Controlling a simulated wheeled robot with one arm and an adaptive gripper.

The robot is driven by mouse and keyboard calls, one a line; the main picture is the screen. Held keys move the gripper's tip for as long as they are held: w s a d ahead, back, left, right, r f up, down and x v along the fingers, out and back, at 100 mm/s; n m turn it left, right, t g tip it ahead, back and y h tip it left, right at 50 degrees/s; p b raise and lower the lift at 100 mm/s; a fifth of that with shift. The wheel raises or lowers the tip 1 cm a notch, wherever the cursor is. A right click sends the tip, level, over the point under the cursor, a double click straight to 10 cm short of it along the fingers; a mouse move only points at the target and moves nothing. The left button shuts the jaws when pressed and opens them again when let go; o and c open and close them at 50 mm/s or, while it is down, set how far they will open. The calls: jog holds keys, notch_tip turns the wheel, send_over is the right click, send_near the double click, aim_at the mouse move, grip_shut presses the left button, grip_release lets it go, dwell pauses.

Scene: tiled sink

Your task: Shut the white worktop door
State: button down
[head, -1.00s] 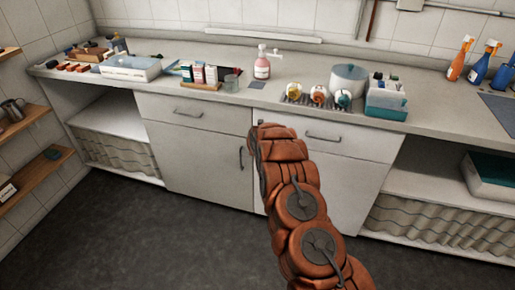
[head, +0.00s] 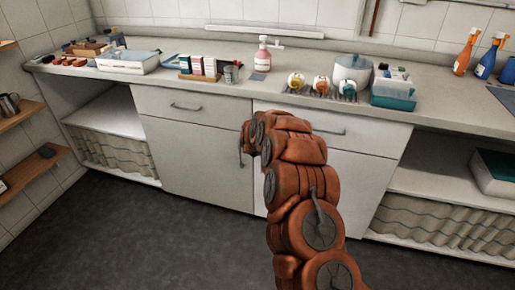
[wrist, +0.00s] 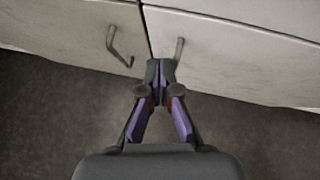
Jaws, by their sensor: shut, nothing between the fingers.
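The white worktop cabinet has two lower doors side by side: the left door (head: 195,160) and the right door (head: 358,180). In the wrist view the left door (wrist: 60,30) and the right door (wrist: 235,62) are split by a narrow dark gap. The left door handle (wrist: 119,46) and right door handle (wrist: 178,52) flank that gap. Both doors look about flush; I cannot tell whether either is slightly ajar. My gripper (wrist: 159,66) is shut and empty, near the bottom of the gap and the right handle; contact is unclear. In the head view my arm hides the gripper and part of the right door.
Drawers with handles, including the left drawer (head: 185,110), sit above the doors. The worktop (head: 225,92) carries bottles, boxes and a pot (head: 352,70). Open shelves with curtains (head: 435,225) flank the cabinet. The dark floor (head: 150,235) in front is clear.

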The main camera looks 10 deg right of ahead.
jog(key=a+b+v, duration=0.1)
jog(key=v, duration=0.6)
jog(key=shift+a+r, duration=0.25)
jog(key=shift+s, duration=0.1)
